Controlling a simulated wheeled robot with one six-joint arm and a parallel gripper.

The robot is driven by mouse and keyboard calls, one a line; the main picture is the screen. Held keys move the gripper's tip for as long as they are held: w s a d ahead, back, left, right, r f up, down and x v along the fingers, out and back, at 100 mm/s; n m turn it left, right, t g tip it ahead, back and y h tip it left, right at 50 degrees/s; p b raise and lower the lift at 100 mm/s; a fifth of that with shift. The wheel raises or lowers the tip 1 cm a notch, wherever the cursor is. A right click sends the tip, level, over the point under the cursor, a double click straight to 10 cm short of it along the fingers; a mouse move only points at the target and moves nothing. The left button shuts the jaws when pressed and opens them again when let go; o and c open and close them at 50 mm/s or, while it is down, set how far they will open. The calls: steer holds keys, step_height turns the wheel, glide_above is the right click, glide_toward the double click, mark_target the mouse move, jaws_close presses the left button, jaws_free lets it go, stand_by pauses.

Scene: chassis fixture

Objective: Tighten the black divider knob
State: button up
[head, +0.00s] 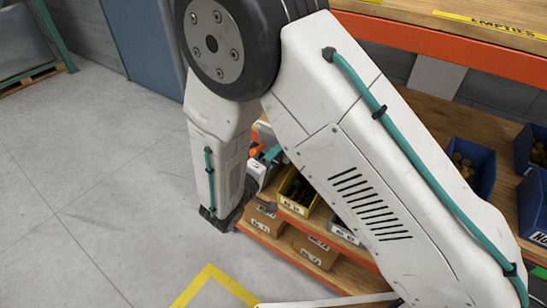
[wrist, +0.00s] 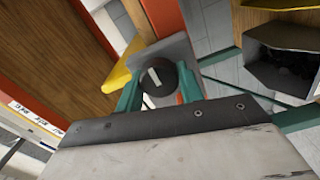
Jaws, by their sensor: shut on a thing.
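The black divider knob (wrist: 157,76) is round, with a white line across its face, and sits in front of a grey plate (wrist: 176,50) in the wrist view. My gripper (wrist: 159,88) has its two teal fingers on either side of the knob and is shut on it. The white line stands nearly upright, leaning a little. The far side of the knob is hidden. In the head view my arm covers most of the area, and I cannot make out the knob there.
A yellow bin (head: 297,191) with dark contents stands on the wooden shelf close by. Cardboard boxes (head: 264,219) sit below it. Blue bins (head: 472,164) stand on the shelf at right. An orange beam (head: 460,52) edges the upper shelf. The grey floor (head: 90,190) at left is clear.

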steer(key=o, duration=0.7)
steer(key=shift+s, duration=0.1)
steer(key=v, duration=0.7)
steer(key=shift+s+a, duration=0.3)
